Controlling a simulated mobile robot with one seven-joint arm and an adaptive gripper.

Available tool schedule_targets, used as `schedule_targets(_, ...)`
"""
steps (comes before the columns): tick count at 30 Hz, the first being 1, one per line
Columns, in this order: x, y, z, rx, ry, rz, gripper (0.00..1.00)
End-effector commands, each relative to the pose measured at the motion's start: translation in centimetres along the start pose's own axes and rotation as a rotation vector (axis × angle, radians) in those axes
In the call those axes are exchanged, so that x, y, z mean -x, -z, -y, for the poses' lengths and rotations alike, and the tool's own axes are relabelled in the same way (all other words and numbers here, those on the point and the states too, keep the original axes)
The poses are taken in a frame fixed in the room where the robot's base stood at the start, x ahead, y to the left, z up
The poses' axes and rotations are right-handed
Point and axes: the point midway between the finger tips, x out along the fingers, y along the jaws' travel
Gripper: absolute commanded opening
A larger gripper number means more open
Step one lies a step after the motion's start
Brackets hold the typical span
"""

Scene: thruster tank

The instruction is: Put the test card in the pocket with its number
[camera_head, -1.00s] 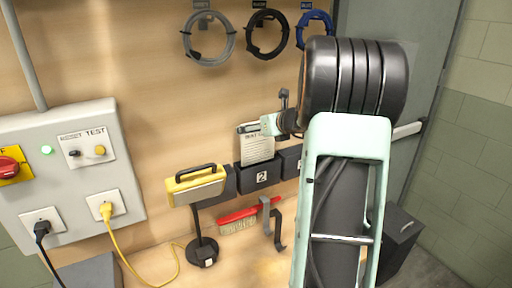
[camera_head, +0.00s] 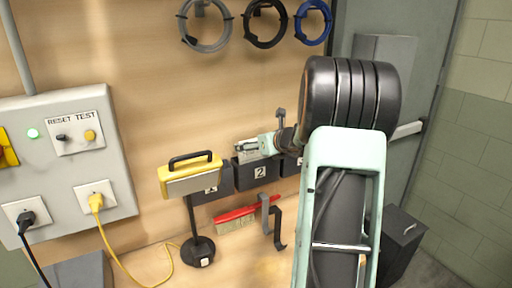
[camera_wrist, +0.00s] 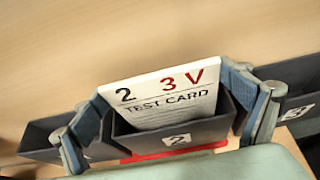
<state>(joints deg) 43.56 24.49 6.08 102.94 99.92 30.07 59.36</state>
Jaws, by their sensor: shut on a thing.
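The white test card (camera_wrist: 165,92) reads "2", "3 V" and "TEST CARD" in the wrist view. Its lower part is hidden inside the dark pocket marked 2 (camera_wrist: 152,142), and its top stands above the rim. My gripper (camera_wrist: 168,100) is shut on the card, with one finger at each side edge. In the head view my gripper (camera_head: 265,145) is at the pocket marked 2 (camera_head: 258,178), and a little of the card (camera_head: 247,156) shows above it.
Pockets stand on both sides, left (camera_head: 212,188) and right (camera_wrist: 297,112). A yellow lamp (camera_head: 191,178) on a black stand is in front of the left one. A red brush (camera_head: 245,213) and a grey hook (camera_head: 272,222) are below. Coiled cables (camera_head: 264,22) hang above.

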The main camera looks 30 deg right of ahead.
Motion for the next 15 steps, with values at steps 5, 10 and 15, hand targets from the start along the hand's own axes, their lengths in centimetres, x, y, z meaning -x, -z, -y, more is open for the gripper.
schedule_targets(5,-0.1,0.2,0.0,0.000,0.000,0.000,0.65)
schedule_targets(10,-0.3,0.6,0.0,0.000,0.000,0.000,0.65)
schedule_targets(15,-0.5,1.0,0.0,0.001,-0.001,0.000,0.65)
